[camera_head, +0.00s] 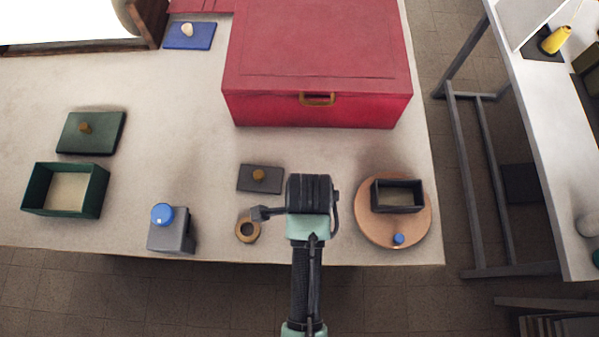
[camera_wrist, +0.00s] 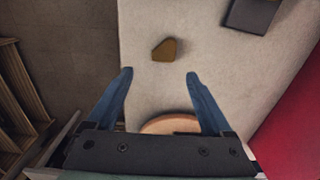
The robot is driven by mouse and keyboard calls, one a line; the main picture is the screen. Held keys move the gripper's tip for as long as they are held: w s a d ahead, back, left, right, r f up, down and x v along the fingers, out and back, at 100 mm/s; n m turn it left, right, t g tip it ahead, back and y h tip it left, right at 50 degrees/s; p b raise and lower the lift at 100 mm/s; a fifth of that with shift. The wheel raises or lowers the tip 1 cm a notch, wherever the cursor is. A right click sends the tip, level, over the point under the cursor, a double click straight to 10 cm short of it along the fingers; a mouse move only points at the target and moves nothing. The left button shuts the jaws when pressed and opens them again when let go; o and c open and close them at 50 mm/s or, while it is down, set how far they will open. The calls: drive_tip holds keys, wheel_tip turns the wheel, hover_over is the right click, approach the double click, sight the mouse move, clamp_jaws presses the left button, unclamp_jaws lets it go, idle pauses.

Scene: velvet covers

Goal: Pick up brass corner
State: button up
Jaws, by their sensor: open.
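The brass corner (camera_wrist: 164,50) is a small brown-gold piece with a blunt angular outline, lying on the pale tabletop in the wrist view. In the head view it shows as a rounded tan piece with a darker middle (camera_head: 247,231), close to the table's front edge. My gripper (camera_wrist: 159,74) is open and empty. In the wrist view the brass corner appears just beyond the fingertips, roughly centred between them. In the head view my gripper (camera_head: 262,213) points left, beside the piece. I cannot tell the height of the fingers above the table.
A dark lid with a brass knob (camera_head: 260,178) lies just behind the piece. A large red box (camera_head: 318,108) stands at the back. A round wooden board (camera_head: 424,226) with a small dark box (camera_head: 398,196) is at the right. A grey block with a blue top (camera_head: 172,236) stands left.

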drive_tip(key=shift+w+a+f, duration=0.1)
drive_tip(key=shift+w+f, duration=0.05)
drive_tip(key=shift+f, duration=0.6)
drive_tip(key=shift+w+a+f+p, duration=0.15)
drive_tip(key=shift+f+p, duration=0.2)
drive_tip(key=shift+f, duration=1)
drive_tip(key=shift+s+a+f+p, duration=0.1)
drive_tip(key=shift+f+p, duration=0.2)
drive_tip(key=shift+f, duration=1)
clamp_jaws()
drive_tip(key=shift+r, duration=0.15)
